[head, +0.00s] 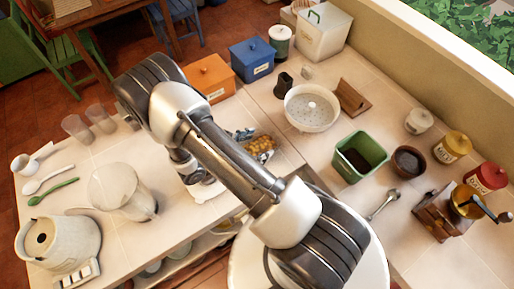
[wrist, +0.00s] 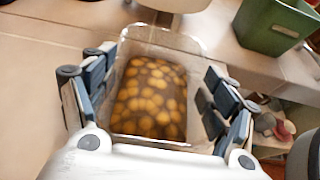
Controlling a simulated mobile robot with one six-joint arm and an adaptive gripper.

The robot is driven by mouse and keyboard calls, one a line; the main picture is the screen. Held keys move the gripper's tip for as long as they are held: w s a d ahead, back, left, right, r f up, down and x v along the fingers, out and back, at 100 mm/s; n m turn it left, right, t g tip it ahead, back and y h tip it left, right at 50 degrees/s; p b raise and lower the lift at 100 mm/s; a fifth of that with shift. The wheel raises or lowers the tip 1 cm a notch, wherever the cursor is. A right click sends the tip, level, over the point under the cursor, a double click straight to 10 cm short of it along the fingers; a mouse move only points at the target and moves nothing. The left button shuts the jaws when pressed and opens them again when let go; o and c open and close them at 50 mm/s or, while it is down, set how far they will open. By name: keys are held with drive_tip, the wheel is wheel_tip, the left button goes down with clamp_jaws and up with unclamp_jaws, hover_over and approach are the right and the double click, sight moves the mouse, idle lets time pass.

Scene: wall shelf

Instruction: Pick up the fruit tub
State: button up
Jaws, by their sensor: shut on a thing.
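The fruit tub (wrist: 150,95) is a clear, open-topped tub filled with small yellow-orange fruits. In the wrist view it sits between the blue-grey fingers of my gripper (wrist: 156,98), one finger against each side wall. My gripper is shut on it. In the head view the tub (head: 260,146) shows in part beside my arm, which hides the rest. My gripper (head: 240,138) is mostly hidden there too. I cannot tell whether the tub touches the counter.
A green square container (head: 359,158) and a white colander (head: 311,108) stand to the right. Orange (head: 210,78) and blue (head: 251,60) boxes stand behind. A white jug (head: 121,190) and a kettle (head: 58,243) stand at left. Shelves with items lie below the counter edge.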

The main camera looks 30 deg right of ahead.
wheel_tip(320, 180, up, 20)
drive_tip(key=p, duration=0.3)
idle(0.7)
